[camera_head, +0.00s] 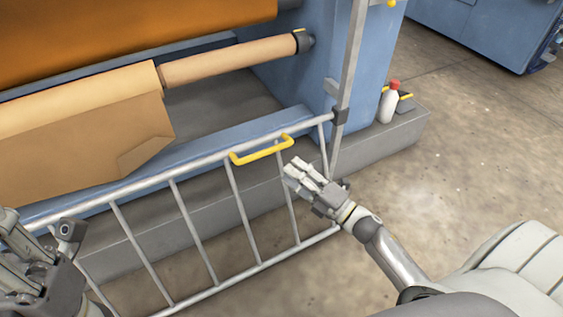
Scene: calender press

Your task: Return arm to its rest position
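My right arm (388,248) reaches in from the lower right. Its gripper (291,170) is in front of the metal barrier gate (207,252), just below and right of the gate's yellow handle (262,151). A small gap shows between the fingertips and the handle in the picture. The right fingers lie close together with nothing visible between them. My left gripper (36,240) is at the lower left, partly cut off by the picture edge and overlapping the left end of the gate. Its fingertips do not show clearly.
Behind the gate stands the blue press (335,72) with an orange roller (120,35) and a brown sheet roll (230,60). A grey post (349,75) rises at the gate's right end. A white bottle with red cap (388,104) stands on the plinth. Floor (470,140) at right is clear.

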